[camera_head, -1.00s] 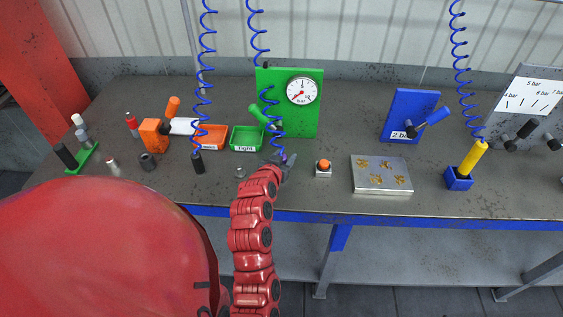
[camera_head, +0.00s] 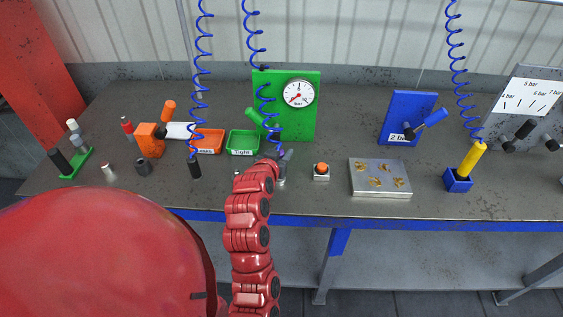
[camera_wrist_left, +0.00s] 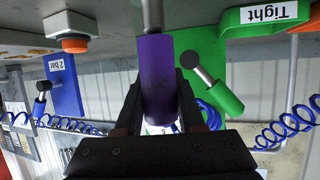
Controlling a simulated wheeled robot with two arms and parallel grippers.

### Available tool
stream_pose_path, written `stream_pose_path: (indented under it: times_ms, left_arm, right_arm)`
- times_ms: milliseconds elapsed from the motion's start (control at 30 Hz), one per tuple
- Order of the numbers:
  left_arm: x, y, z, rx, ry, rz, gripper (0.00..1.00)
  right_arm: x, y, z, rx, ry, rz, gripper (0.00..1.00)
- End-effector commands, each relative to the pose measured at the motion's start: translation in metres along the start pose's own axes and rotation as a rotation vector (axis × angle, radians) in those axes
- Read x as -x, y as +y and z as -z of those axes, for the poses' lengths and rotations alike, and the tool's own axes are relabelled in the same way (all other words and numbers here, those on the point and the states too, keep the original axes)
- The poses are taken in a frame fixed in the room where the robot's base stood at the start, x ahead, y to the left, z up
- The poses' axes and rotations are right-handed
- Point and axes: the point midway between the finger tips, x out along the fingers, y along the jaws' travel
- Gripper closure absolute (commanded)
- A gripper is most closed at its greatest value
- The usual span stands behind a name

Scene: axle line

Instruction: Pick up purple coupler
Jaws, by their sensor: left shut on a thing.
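The purple coupler (camera_wrist_left: 158,75) is between the two dark fingers of my left gripper (camera_wrist_left: 160,102) in the left wrist view. The fingers are shut on its sides. A grey metal rod (camera_wrist_left: 152,14) shows at the coupler's far end. In the head view my left gripper (camera_head: 284,158) is near the front of the table, in front of the green gauge board (camera_head: 300,115). The coupler is mostly hidden there by the gripper and arm. My right gripper is not in view.
A green tray (camera_head: 243,152) labelled Tight and an orange tray (camera_head: 208,153) lie left of the gripper. An orange-topped button (camera_head: 321,169) and a metal plate with several brass-coloured pieces (camera_head: 353,190) are to its right. Blue coiled hoses hang above the table (camera_head: 420,200).

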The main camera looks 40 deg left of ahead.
Motion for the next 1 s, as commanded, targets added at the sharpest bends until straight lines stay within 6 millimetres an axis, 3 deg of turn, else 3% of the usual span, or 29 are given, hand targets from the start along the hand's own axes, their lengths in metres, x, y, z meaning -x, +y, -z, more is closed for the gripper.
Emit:
stream_pose_path:
  times_ms: [167,267,600,800,1000]
  left_arm:
    - [0.024,0.007,-0.007,-0.001,0.001,0.000,1.00]
    - [0.040,0.010,-0.002,-0.002,-0.008,0.001,1.00]
    - [0.102,0.028,-0.020,-0.001,-0.011,-0.001,1.00]
    - [0.131,0.037,-0.032,-0.002,-0.007,-0.002,1.00]
    - [0.146,0.041,-0.040,-0.001,-0.004,-0.001,1.00]
  right_arm:
    - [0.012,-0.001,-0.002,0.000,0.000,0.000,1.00]
    - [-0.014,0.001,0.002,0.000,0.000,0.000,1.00]
    - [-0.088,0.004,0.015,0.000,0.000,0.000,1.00]
    - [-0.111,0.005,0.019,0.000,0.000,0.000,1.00]
    - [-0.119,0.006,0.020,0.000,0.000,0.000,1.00]
